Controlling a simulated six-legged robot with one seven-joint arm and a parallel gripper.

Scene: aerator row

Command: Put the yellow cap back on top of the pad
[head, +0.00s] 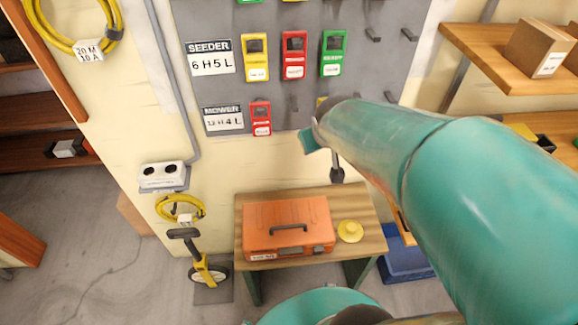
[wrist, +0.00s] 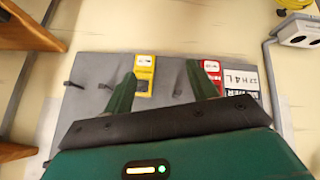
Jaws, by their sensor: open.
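A round yellow cap (head: 350,231) with a raised middle lies on the wooden bench (head: 365,204), just right of the orange toolbox. I cannot make out a separate pad in either view. My gripper (wrist: 160,88) is open, its two green fingers apart with nothing between them. It faces the grey pegboard, with a yellow tag (wrist: 145,72) and a red tag (wrist: 211,70) beyond the fingers. In the head view my arm hides most of the gripper, which is well above the bench and the cap.
An orange toolbox (head: 288,228) fills the bench's left part. The grey pegboard (head: 277,92) carries hooks and several coloured tags. A measuring wheel (head: 205,270) stands left of the bench. A wooden shelf (head: 500,52) with a cardboard box (head: 528,47) juts out at right.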

